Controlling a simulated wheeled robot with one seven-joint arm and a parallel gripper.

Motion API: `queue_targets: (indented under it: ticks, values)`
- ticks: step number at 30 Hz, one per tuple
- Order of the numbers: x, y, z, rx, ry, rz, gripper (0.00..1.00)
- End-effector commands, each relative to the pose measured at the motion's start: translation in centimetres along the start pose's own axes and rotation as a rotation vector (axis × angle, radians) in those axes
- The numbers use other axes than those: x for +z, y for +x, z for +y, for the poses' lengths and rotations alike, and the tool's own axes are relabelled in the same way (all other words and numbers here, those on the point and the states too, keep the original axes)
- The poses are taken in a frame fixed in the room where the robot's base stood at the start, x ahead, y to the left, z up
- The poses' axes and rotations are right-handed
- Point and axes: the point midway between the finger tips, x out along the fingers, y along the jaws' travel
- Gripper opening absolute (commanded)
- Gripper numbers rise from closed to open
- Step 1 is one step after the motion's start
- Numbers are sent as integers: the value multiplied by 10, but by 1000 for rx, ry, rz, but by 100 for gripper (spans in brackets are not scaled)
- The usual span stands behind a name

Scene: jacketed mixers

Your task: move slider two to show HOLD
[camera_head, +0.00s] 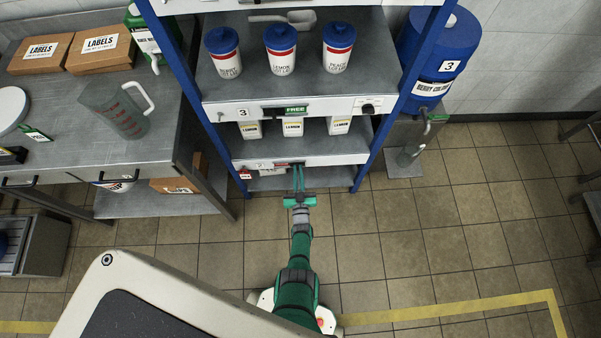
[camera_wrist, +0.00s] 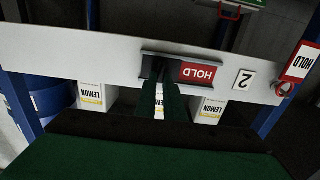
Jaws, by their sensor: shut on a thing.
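Slider two (camera_wrist: 182,58) is a dark, narrow track on the white front edge of a low shelf, beside a plate marked 2 (camera_wrist: 243,79). A red panel reading HOLD (camera_wrist: 203,73) shows in its window, upside down in the wrist view. In the head view, slider two (camera_head: 283,163) is small and partly hidden by my fingers. My gripper (camera_head: 298,170) reaches it from the front; in the wrist view its green fingers (camera_wrist: 164,84) are shut on slider two, at the end away from the number plate. The part between the fingertips is hidden.
A red-framed HOLD tag (camera_wrist: 300,62) hangs on the same edge. The shelf above carries a green FREE sign (camera_head: 295,109) beside a plate marked 3 (camera_head: 242,113). LEMON cartons (camera_head: 293,127) stand on the middle shelf. Blue posts (camera_head: 386,115) flank the shelves. Tiled floor (camera_head: 440,220) lies open on the right.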

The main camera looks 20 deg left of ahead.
Motion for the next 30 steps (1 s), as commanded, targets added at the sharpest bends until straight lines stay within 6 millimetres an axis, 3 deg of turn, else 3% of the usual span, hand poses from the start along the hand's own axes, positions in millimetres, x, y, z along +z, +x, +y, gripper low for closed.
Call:
queue_targets:
  ticks: [9, 10, 12, 23, 30]
  values:
    - [-1, 1, 4, 9, 2, 0, 0]
    - [-1, 1, 4, 9, 2, 0, 16]
    - [0, 1, 4, 8, 2, 0, 28]
    - [0, -2, 2, 4, 1, -1, 28]
    - [1, -26, 3, 6, 2, -1, 28]
